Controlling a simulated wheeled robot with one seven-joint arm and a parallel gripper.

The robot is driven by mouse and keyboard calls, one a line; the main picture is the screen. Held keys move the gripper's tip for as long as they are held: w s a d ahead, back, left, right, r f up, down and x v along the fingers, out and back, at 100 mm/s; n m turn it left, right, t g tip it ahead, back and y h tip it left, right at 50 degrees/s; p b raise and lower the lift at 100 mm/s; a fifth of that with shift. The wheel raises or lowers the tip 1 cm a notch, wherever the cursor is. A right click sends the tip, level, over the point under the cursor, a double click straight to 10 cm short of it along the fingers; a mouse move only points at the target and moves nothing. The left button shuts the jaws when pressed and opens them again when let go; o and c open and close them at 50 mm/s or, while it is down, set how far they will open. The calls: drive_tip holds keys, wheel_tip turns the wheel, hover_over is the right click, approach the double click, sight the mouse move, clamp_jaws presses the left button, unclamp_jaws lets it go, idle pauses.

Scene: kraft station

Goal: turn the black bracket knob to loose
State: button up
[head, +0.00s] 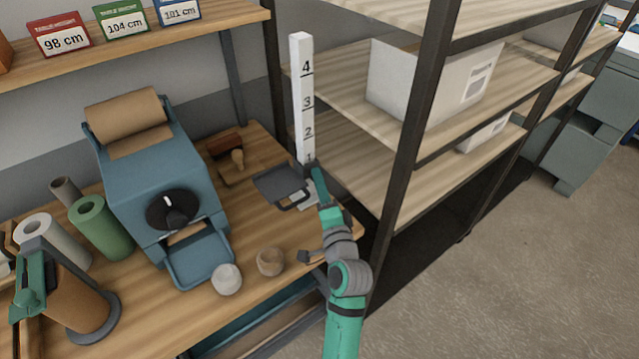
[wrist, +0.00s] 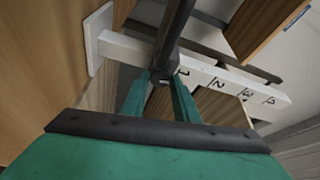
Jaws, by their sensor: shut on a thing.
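The white post (head: 302,95) numbered 1 to 4 stands at the back right of the bench, and a dark grey bracket plate (head: 280,183) with a loop handle sits beside its low end. My gripper (head: 313,172) is at the post near the 1 mark. In the wrist view, the green fingers of my gripper (wrist: 162,84) are shut on the end of a black knob-like bar (wrist: 174,38). This bar crosses in front of the post (wrist: 220,82) near the 1. My gripper hides most of the knob in the head view, so its turn setting cannot be told.
A blue dispenser (head: 155,165) with a black dial (head: 171,210) stands to the left. A dark shelf upright (head: 415,130) rises close right of my arm.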

drive_tip(key=shift+o, duration=0.2)
drive_tip(key=shift+w+a+f+n+t+y, duration=0.1)
drive_tip(key=shift+n+t+y, duration=0.25)
drive_tip(key=shift+n, duration=0.65)
drive_tip(key=shift+w+a+f+n+t+y, duration=0.1)
drive_tip(key=shift+n+t+y, duration=0.2)
drive_tip(key=shift+n, duration=0.7)
drive_tip(key=shift+a, duration=0.1)
drive_tip(key=shift+s, duration=0.1)
drive_tip(key=o, duration=1)
drive_tip(key=shift+s+d, duration=0.1)
drive_tip(key=shift+d, duration=0.15)
drive_tip(key=v, duration=1)
drive_tip(key=shift+s+d, duration=0.1)
drive_tip(key=shift+s, duration=0.3)
